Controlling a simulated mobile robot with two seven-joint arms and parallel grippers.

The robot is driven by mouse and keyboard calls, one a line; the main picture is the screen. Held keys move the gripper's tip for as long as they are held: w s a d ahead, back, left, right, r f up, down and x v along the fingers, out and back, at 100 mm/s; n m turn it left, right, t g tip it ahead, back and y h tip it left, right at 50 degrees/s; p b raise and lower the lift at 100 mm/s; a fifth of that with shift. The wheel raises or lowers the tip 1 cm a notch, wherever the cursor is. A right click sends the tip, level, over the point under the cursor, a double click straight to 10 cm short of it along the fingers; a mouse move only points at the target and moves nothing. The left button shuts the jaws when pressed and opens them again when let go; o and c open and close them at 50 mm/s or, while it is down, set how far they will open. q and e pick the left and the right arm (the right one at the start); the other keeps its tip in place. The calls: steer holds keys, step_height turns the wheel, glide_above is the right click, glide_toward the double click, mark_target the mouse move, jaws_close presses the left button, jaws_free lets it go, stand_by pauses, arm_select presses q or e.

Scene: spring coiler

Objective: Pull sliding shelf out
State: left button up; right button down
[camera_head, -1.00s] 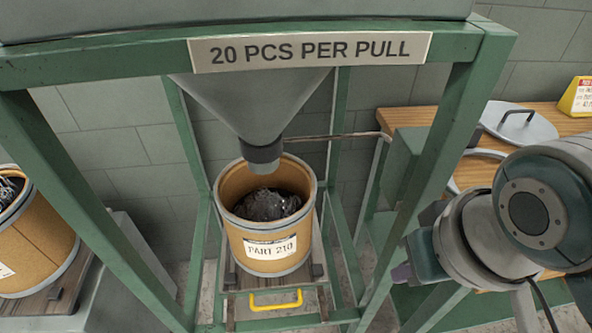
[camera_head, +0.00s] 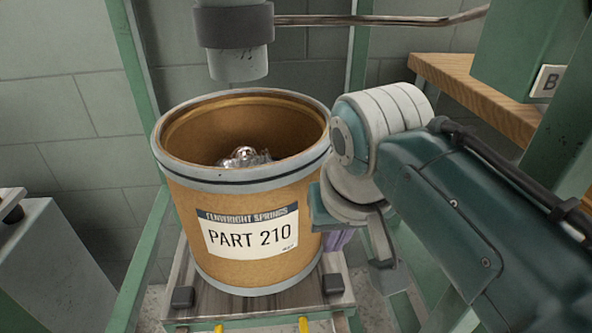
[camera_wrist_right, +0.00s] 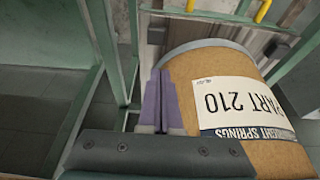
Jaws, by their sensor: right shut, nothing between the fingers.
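The sliding shelf (camera_head: 230,306) is a wooden board in a metal frame under the drum. Its yellow handle (camera_head: 303,325) is mostly cut off at the bottom of the head view; both ends also show at the top of the right wrist view (camera_wrist_right: 263,11). The drum (camera_head: 190,220), labelled PART 210, stands upright on the shelf with shiny metal parts inside. My right gripper (camera_head: 338,240) is beside the drum's right side, above the shelf and away from the handle. Its purple fingers are together and empty in the right wrist view (camera_wrist_right: 160,74). My left gripper is not in view.
A grey funnel spout (camera_head: 240,60) hangs above the drum's opening. Green frame posts (camera_head: 135,60) stand on both sides. A metal rod (camera_head: 400,19) runs right from the spout. A wooden bench (camera_head: 470,95) is at the back right.

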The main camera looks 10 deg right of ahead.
mark_target(324, 268)
steer(key=b+x, duration=0.6)
steer(key=x, duration=0.3)
steer(key=shift+f+b, duration=0.15)
steer(key=shift+b, duration=0.25)
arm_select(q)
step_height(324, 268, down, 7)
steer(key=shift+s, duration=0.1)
arm_select(e)
steer(key=shift+d, duration=0.1)
